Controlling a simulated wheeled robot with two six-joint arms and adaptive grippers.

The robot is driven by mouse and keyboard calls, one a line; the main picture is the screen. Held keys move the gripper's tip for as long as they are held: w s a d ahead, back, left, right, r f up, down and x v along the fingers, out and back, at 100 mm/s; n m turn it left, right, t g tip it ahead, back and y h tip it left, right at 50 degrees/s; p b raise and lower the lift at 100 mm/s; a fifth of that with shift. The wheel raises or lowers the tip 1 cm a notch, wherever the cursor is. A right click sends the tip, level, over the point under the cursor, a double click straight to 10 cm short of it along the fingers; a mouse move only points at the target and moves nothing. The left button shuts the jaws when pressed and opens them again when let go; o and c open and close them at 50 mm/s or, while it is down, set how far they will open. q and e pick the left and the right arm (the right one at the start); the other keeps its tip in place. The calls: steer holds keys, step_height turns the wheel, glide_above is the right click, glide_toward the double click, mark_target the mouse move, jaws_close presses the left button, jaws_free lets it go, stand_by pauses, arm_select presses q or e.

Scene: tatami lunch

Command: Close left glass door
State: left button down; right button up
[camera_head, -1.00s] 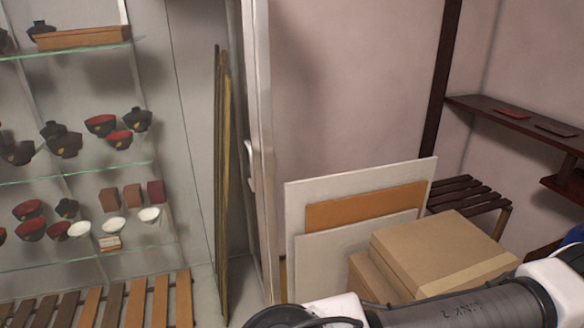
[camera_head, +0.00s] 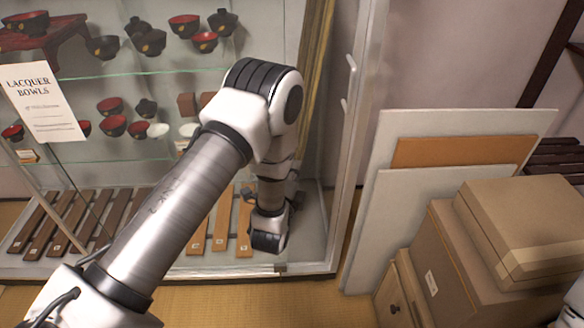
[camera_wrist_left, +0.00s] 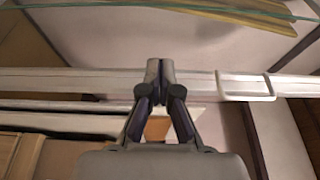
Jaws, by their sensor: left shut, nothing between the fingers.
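The glass display cabinet fills the left of the head view. A pale door frame with a handle (camera_head: 349,88) stands upright at its right side. Which door this frame belongs to, and how far it stands open, I cannot tell. In the left wrist view the frame (camera_wrist_left: 80,80) runs across the picture, with its handle (camera_wrist_left: 246,86) on the right. My left gripper (camera_wrist_left: 161,68) is shut and empty, its tips overlapping the frame; contact is unclear. In the head view my left arm reaches across the cabinet, and its fingers are hard to make out. My right gripper is out of view.
Lacquer bowls (camera_head: 113,125) stand on glass shelves, with wooden slats (camera_head: 75,220) below. A "LACQUER BOWLS" sign (camera_head: 42,102) hangs at the left. Leaning panels (camera_head: 445,122) and cardboard boxes (camera_head: 520,225) crowd the right side. Bare tatami (camera_head: 250,303) lies in front of the cabinet.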

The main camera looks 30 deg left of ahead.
arm_select(q)
steer(key=x, duration=0.7)
steer(key=shift+w+p, duration=0.4)
steer(key=a, duration=0.1)
steer(key=s+a, duration=0.1)
steer(key=a+p, duration=0.1)
steer(key=shift+s+a+f, duration=0.1)
steer(key=shift+s+a, duration=0.1)
steer(key=shift+s, duration=0.15)
steer(key=shift+a, duration=0.1)
